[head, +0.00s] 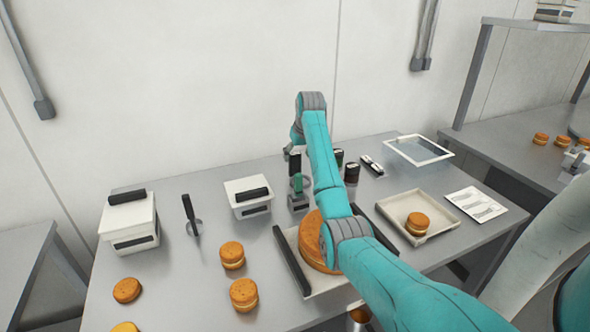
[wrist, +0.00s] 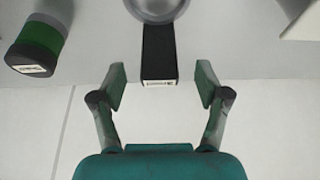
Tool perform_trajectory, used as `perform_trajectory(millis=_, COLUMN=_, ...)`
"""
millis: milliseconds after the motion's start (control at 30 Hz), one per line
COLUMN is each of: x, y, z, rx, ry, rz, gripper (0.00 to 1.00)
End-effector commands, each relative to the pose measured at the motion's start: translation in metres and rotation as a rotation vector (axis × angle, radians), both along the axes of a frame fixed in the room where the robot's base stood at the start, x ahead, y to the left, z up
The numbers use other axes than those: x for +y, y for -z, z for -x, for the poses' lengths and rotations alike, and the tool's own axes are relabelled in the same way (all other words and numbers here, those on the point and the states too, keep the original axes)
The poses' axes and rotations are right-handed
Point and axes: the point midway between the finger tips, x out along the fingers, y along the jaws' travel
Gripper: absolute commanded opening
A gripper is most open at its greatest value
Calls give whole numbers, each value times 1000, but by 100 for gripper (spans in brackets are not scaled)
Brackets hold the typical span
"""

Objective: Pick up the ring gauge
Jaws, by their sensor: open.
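In the wrist view a black handle (wrist: 159,55) with a small white label joins a round metal part at the top edge, partly cut off. This looks like the ring gauge. My gripper (wrist: 161,84) is open, with one finger on each side of the handle's line, and the handle's end lies between the fingertips. Neither finger is seen touching it. In the head view my gripper (head: 299,185) is low over the back of the table, and my arm hides part of that area.
A white lidded box (head: 248,196) stands left of my gripper, and dark jars (head: 351,173) stand to its right. A tray (head: 322,287) with a large cake round is in front. Another tray (head: 438,230) holds a small filled round. Loose rounds (head: 243,294) lie front left.

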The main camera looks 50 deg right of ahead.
Motion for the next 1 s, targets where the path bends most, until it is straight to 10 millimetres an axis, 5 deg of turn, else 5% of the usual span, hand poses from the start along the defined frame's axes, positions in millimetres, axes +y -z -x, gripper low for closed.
perform_trajectory(millis=600, x=-14, y=57, z=-21, rx=0, ry=-1, rz=2, gripper=75)
perform_trajectory(millis=900, x=-15, y=61, z=-22, rx=-1, ry=0, rz=3, gripper=75)
perform_trajectory(millis=1000, x=-15, y=61, z=-23, rx=-1, ry=0, rz=3, gripper=52)
